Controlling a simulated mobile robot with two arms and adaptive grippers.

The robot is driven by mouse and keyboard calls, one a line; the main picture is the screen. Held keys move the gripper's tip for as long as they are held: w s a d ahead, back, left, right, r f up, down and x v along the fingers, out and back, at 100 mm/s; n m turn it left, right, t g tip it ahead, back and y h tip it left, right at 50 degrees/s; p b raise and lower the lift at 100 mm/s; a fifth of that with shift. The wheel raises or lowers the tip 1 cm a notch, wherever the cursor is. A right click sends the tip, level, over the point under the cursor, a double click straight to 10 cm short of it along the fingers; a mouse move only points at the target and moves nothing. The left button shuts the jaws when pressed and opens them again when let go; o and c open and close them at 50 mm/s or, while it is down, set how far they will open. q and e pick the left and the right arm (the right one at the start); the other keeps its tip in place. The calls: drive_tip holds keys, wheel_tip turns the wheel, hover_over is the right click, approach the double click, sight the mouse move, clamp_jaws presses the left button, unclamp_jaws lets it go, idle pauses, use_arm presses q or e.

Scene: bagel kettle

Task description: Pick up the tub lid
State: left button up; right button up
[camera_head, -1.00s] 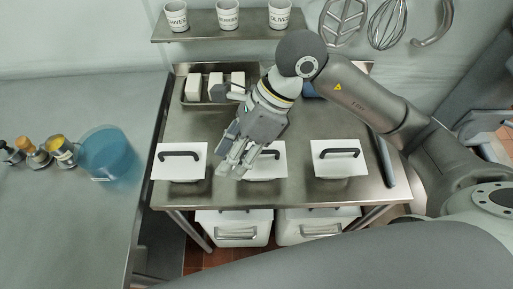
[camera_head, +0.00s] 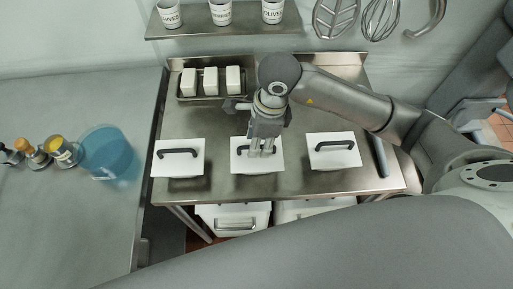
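Three white square lids with black bar handles lie in a row on the steel table: a left lid (camera_head: 165,168), a middle lid (camera_head: 242,165) and a right lid (camera_head: 345,161). The pictures do not show which one is the tub lid. My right gripper (camera_head: 261,152) points down over the middle lid, at its black handle. Its fingers look apart, with a gap between them, and they hide part of the handle. Whether they touch it is unclear. The middle lid rests flat. My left gripper is not in view.
Behind the lids stands a steel tray (camera_head: 181,96) with white blocks. White tubs (camera_head: 232,220) stand under the table. A dark bar (camera_head: 380,155) lies at the right edge. A blue container (camera_head: 108,160) and small jars (camera_head: 62,152) are on the left counter. Cups (camera_head: 221,13) stand on the shelf.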

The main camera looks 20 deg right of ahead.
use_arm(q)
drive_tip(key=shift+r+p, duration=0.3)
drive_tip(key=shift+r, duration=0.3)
use_arm(e)
drive_tip(key=shift+a+f, duration=0.15)
drive_tip(key=shift+f, duration=0.55)
drive_tip(key=shift+a+f, duration=0.1)
drive_tip(key=shift+f, duration=0.6)
drive_tip(key=shift+c, duration=0.4)
clamp_jaws()
drive_tip(key=shift+w+r, duration=0.1)
